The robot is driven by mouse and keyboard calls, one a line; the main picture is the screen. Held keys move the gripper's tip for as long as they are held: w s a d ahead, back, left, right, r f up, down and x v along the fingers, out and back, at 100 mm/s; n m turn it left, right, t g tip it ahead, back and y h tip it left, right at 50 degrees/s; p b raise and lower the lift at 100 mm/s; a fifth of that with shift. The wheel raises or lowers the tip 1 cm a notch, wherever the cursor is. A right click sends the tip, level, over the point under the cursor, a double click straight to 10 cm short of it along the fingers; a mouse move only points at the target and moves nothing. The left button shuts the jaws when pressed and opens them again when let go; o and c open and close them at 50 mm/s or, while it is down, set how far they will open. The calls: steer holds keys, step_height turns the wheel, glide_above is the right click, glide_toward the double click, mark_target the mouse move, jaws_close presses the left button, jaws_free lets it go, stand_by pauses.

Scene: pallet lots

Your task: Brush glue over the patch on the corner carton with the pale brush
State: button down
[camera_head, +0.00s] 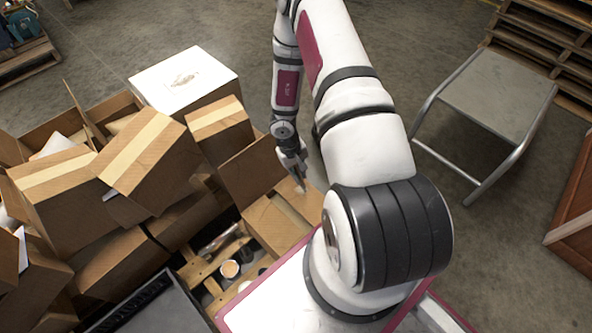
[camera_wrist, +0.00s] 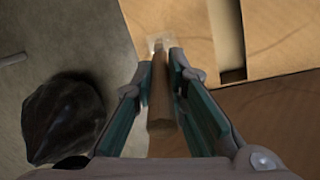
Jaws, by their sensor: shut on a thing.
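My gripper (camera_head: 298,174) is shut on a wooden-handled brush, and the brush (camera_wrist: 160,112) stands between the two fingers in the wrist view. Its far end is over a brown carton (camera_wrist: 205,22). A small pale, shiny patch (camera_wrist: 154,41) shows on the carton at the brush's tip; I cannot tell whether the bristles touch it. In the head view the gripper points down at a low carton (camera_head: 268,222) at the right corner of the pile, and the thin brush (camera_head: 303,187) shows just below the fingers. The bristles are not clear.
A small open pot (camera_head: 230,268) with pale contents stands on the pallet (camera_head: 196,270). Several brown cartons are heaped at left, with a white-topped carton (camera_head: 185,82) behind. A grey step stool (camera_head: 497,95) stands at right. A dark crumpled lump (camera_wrist: 62,118) lies on the floor beside the carton.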

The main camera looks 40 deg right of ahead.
steer(key=shift+s, duration=0.35)
steer(key=shift+s+r, duration=0.1)
steer(key=shift+s, duration=0.4)
steer(key=shift+s+d, duration=0.1)
steer(key=shift+s+b, duration=0.4)
steer(key=shift+s, duration=0.05)
steer(key=shift+s+b, duration=0.5)
steer(key=shift+s, duration=0.15)
steer(key=shift+w+p, duration=0.15)
steer(key=shift+p, duration=0.2)
